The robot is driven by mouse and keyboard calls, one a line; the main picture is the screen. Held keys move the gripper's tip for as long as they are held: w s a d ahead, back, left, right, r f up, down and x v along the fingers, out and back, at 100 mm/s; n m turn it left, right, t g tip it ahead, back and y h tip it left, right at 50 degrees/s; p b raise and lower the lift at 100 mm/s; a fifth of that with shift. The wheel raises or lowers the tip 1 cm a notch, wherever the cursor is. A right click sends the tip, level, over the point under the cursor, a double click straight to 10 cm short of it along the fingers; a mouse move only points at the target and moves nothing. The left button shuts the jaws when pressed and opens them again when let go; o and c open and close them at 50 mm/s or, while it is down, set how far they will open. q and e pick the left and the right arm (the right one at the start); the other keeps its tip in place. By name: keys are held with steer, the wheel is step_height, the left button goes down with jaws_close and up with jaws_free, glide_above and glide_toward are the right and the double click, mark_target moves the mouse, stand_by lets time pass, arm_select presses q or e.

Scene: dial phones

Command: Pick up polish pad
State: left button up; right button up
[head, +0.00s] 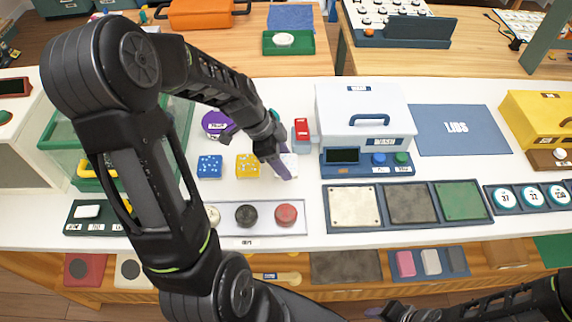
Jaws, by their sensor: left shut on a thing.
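Three small square pads lie in a row on the white counter: a blue speckled pad (209,167), a yellow speckled pad (247,166) and a whitish pad (291,160) at the right end. I cannot read which one is the polish pad. My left gripper (284,170) reaches down at the whitish pad and is shut on it; its fingers hide much of that pad. I cannot tell whether the pad is lifted off the counter. My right gripper (386,312) is low at the bottom edge, away from the pads; its fingers are too unclear to judge.
A tray with round discs (246,215) lies in front of the pads. A white box with a blue handle (362,115) and a red item (302,130) stand to the right. A panel of square plates (409,205) is front right. A green-edged clear case (62,145) is left.

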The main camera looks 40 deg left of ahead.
arm_select(q)
steer(key=c, duration=0.4)
step_height(320, 180, up, 10)
steer(key=shift+r+b, duration=0.1)
steer(key=shift+b, duration=0.35)
stand_by(0.9)
